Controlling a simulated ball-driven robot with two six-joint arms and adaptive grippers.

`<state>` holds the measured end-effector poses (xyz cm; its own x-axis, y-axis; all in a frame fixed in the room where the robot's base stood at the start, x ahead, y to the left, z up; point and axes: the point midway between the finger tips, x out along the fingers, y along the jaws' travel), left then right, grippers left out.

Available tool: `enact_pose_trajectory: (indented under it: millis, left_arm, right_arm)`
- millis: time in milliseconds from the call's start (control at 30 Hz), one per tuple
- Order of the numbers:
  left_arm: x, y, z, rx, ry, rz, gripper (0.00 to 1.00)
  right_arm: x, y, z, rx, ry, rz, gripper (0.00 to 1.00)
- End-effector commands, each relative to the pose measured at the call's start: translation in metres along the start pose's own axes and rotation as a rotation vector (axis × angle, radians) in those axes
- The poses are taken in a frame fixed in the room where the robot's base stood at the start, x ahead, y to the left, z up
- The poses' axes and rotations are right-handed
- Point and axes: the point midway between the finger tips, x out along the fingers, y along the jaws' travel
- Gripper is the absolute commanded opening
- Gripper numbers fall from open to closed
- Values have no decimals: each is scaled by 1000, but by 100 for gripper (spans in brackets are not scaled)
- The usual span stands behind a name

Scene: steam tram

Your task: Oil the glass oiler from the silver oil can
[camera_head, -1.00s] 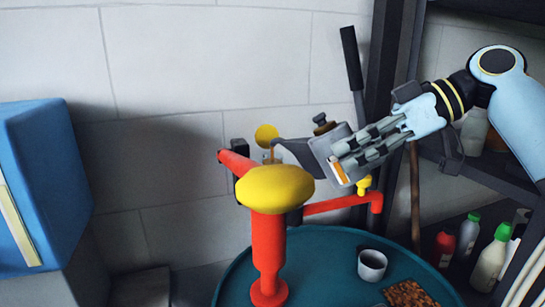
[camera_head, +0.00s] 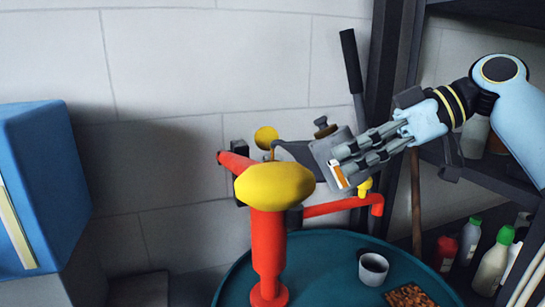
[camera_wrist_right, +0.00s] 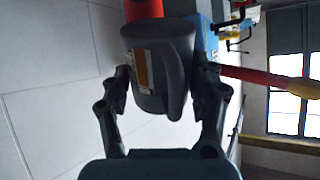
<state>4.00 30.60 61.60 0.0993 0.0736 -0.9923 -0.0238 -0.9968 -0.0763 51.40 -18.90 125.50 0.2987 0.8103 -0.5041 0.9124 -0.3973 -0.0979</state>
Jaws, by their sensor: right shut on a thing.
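The silver oil can (camera_head: 323,151) is tilted, its dark spout (camera_head: 290,149) pointing left. My right gripper (camera_head: 345,164) is shut around the can's body and holds it in the air; the can also shows between the fingers in the right wrist view (camera_wrist_right: 160,75). The spout's tip is near a thin stem under a small yellow disc (camera_head: 265,136), just behind a large yellow dome (camera_head: 274,185) on a red column. I cannot make out the glass oiler; the dome may hide it. Whether oil flows is too small to tell. My left gripper is not in view.
The red column (camera_head: 268,245) stands on a round teal table (camera_head: 325,265) with a grey cup (camera_head: 373,267) and a brown patterned piece (camera_head: 411,296). A red pipe with a yellow tap (camera_head: 364,187) runs below the can. Dark shelves with bottles (camera_head: 492,262) stand right; a blue box (camera_head: 38,185) stands left.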

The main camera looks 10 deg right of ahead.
Motion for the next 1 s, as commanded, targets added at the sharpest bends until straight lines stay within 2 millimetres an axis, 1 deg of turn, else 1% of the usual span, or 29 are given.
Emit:
enact_pose_trajectory:
  millis: [400,1000]
  left_arm:
    - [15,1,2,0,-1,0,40]
    - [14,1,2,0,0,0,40]
  right_arm:
    - [4,1,7,-9,47,0,3]
    - [3,0,5,-10,50,0,3]
